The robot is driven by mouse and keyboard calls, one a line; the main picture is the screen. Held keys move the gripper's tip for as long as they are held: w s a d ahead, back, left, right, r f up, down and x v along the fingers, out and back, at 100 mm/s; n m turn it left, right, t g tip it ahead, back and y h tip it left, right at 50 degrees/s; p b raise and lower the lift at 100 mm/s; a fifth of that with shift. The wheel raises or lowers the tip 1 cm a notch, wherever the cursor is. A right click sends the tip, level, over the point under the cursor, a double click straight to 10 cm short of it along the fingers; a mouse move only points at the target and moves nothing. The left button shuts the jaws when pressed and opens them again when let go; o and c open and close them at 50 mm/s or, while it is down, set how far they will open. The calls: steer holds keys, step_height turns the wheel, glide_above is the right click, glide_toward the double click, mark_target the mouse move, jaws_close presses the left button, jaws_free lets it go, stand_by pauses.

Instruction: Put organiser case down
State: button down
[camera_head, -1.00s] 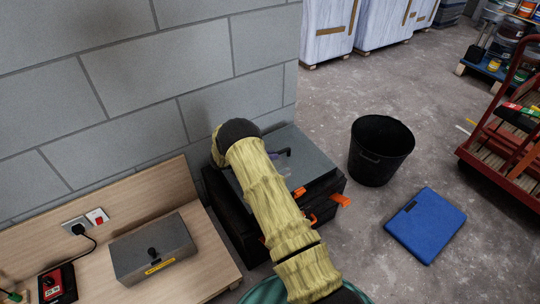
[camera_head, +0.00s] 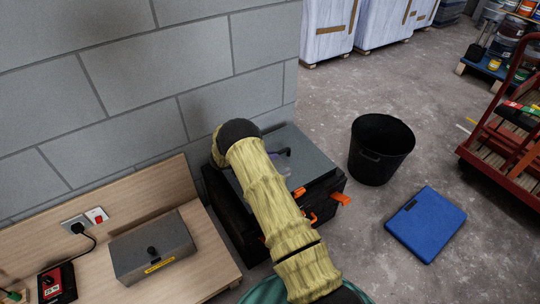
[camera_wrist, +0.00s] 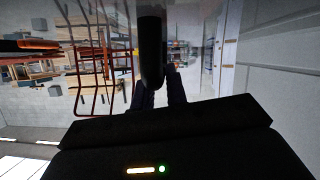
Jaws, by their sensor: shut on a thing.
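The organiser case (camera_head: 312,163) appears to be the flat grey case with a black handle, in the head view. It lies level over a black toolbox (camera_head: 240,225) with orange latches; I cannot tell whether it touches it. My arm covers its left part. My gripper (camera_head: 281,157) is mostly hidden behind my arm, at the case's handle. In the wrist view, the two dark fingers of my gripper (camera_wrist: 160,92) close around a black bar (camera_wrist: 151,45), seemingly the handle.
A wooden bench (camera_head: 205,260) with a grey metal box (camera_head: 150,247) stands at left, against the block wall. A black bucket (camera_head: 380,150) stands right of the toolbox. A blue case (camera_head: 426,224) lies on the floor. A red trolley (camera_head: 505,150) stands far right. Floor between is clear.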

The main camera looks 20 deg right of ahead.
steer(key=shift+f, duration=0.35)
stand_by(0.9)
steer(key=c, duration=1.3)
jaws_free()
steer(key=shift+f+b, duration=0.2)
steer(key=shift+b, duration=0.1)
steer(key=shift+a+r, duration=0.3)
steer(key=shift+a, duration=0.2)
steer(key=p+v, duration=0.4)
steer(key=v, duration=1.2)
steer(key=shift+a+p, duration=0.15)
steer(key=shift+p, duration=0.2)
